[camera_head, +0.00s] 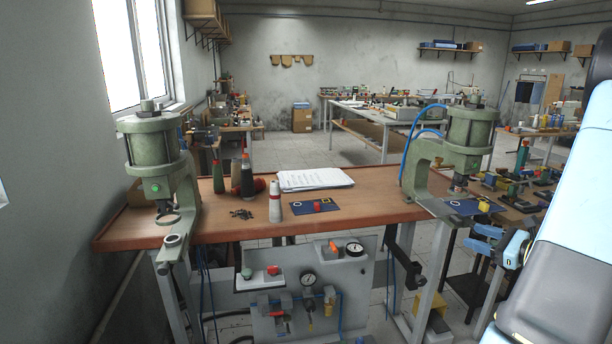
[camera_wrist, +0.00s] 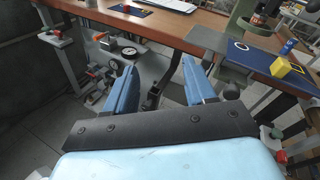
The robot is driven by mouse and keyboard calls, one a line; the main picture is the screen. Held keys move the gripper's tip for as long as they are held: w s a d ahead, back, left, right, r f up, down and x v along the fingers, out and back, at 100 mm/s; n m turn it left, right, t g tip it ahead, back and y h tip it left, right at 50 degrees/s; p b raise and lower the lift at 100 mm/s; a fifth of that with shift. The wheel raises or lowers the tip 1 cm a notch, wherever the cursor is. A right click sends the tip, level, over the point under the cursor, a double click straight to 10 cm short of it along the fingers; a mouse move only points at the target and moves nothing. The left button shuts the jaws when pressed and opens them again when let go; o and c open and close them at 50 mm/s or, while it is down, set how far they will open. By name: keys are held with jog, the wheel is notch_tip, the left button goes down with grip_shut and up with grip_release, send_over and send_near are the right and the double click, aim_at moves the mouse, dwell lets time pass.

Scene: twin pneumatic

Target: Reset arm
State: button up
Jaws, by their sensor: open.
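My gripper (camera_head: 498,242) shows at the right of the head view, in front of the bench's right end, with blue fingers. In the wrist view my gripper (camera_wrist: 158,92) has its two blue fingers spread apart with nothing between them. It hangs in front of the wooden workbench (camera_head: 345,212), over the space below its front edge. The workbench also shows in the wrist view (camera_wrist: 185,22). My light-blue arm covers the right side of the head view.
A green press (camera_head: 155,160) stands at the bench's left end and another (camera_head: 470,135) at its right. A control panel with gauges (camera_head: 308,280) hangs below. A yellow block (camera_wrist: 281,67) sits near the right press.

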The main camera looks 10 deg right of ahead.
jog(key=s+a+r+n+g, duration=0.25)
jog(key=a+n+g, duration=0.2)
jog(key=a, duration=0.35)
jog(key=s+a+r+n+g+y, duration=0.1)
jog(key=a+r+n+g, duration=0.3)
jog(key=a, duration=0.5)
jog(key=s+a+r+n+g, duration=0.2)
jog(key=a+r+n+g, duration=0.1)
jog(key=a+n, duration=0.4)
jog(key=s+a+r+n+t+h, duration=0.1)
jog(key=s+a+r+n+h, duration=0.2)
jog(key=s+r+n+h, duration=0.1)
jog(key=s+a+r+n+t+h, duration=0.1)
jog(key=s+a+r+n+h, duration=0.2)
jog(key=s+n, duration=0.4)
jog(key=shift+s+a+r+h, duration=0.4)
jog(key=shift+s+h, duration=0.5)
jog(key=shift+s, duration=0.3)
